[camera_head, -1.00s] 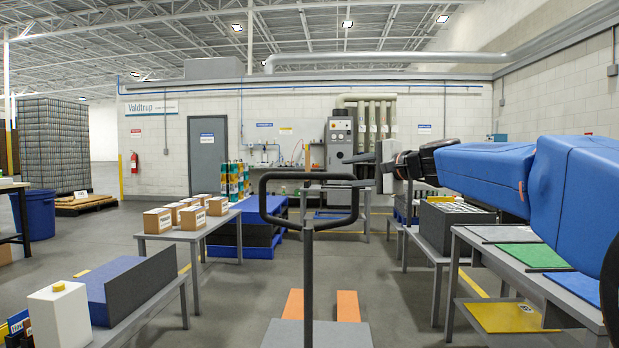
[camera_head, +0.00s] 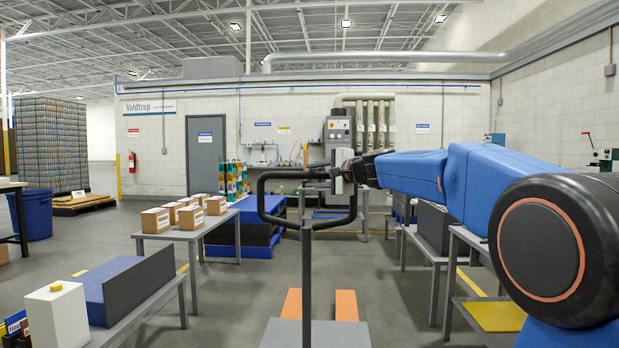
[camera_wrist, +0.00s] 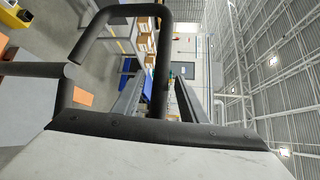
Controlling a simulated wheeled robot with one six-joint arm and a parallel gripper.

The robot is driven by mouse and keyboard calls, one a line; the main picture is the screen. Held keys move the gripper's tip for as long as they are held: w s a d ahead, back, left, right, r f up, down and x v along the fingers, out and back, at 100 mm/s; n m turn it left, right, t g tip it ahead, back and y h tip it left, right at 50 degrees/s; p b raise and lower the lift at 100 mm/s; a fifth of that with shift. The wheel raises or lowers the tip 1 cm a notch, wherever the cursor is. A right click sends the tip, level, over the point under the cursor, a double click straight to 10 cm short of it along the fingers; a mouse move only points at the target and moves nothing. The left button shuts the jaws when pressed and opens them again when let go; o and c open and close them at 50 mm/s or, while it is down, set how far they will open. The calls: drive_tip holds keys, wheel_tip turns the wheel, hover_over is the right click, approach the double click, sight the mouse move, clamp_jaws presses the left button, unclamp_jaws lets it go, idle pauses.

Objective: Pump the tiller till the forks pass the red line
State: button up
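The tiller (camera_head: 307,258) is a dark upright post with a rounded loop handle (camera_head: 268,180), standing in front of me in the head view. Two orange forks (camera_head: 346,305) lie low near the floor beyond its grey base. My gripper (camera_head: 330,176) is at the right side of the loop in the head view. In the wrist view the two fingers of my gripper (camera_wrist: 160,98) stand apart, and the dark handle bar (camera_wrist: 162,60) runs between them, with a gap on the left side. I cannot make out a red line in either view.
A table with cardboard boxes (camera_head: 187,213) stands left of the tiller. A nearer table at front left holds a blue block (camera_head: 112,290) and a white container (camera_head: 57,315). Grey tables (camera_head: 437,256) line the right side. The floor beyond the forks is open.

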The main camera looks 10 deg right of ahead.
drive_tip(key=shift+x, duration=1.2)
drive_tip(key=shift+c, duration=0.6)
